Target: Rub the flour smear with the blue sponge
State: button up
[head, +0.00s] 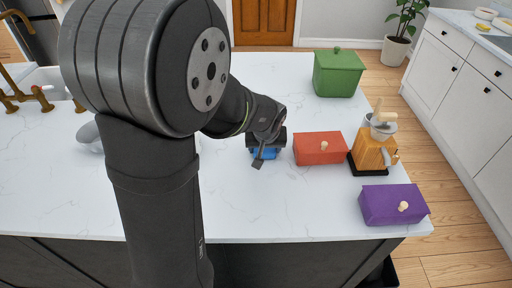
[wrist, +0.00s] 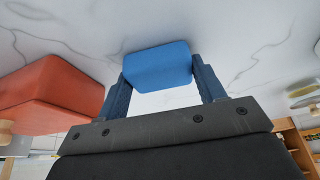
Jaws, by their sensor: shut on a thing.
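The blue sponge (wrist: 157,67) is between the two fingers of my gripper (wrist: 160,80) in the wrist view. The fingers touch its left and right sides, so my gripper is shut on it. In the head view the sponge (head: 265,153) shows under my gripper (head: 264,156), low over the white marble worktop. I cannot tell whether it touches the worktop. I cannot make out the flour smear in either view; my arm hides part of the worktop.
A red box (head: 320,148) stands close to the right of my gripper. Beyond it are a wooden grinder (head: 372,153), a purple box (head: 392,205) and, at the back, a green box (head: 338,73).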

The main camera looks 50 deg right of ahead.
aim_at(231, 153)
jog(key=shift+s+d, duration=0.35)
jog(key=shift+w+a, duration=4)
jog(key=shift+a, duration=0.05)
notch_tip(231, 153, up, 8)
jog(key=shift+w+r, duration=0.1)
